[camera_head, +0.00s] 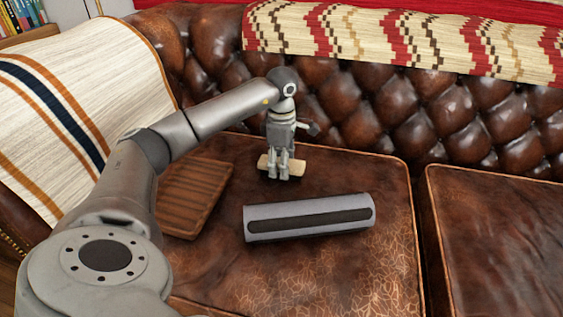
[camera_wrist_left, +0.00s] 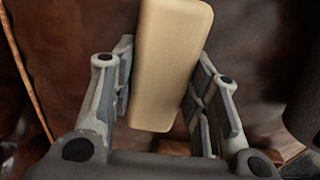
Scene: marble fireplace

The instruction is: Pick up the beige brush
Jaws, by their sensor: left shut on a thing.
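The beige brush (camera_head: 299,166) lies across the back part of the brown leather seat cushion, with its ends showing on both sides of my left gripper (camera_head: 279,177). It shows as a long beige block in the left wrist view (camera_wrist_left: 168,62), between the two fingers (camera_wrist_left: 160,105). My left gripper points down over its middle and is shut on it. The brush's middle is hidden by the fingers in the head view. I cannot tell whether it is touching the cushion. My right gripper is in neither view.
A grey cylinder with a dark stripe (camera_head: 310,218) lies in front of the brush. A brown slatted wooden board (camera_head: 194,197) lies to the left. The tufted sofa back (camera_head: 400,115) rises behind, with a patterned blanket (camera_head: 400,40). The cushion's front right (camera_head: 370,275) is clear.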

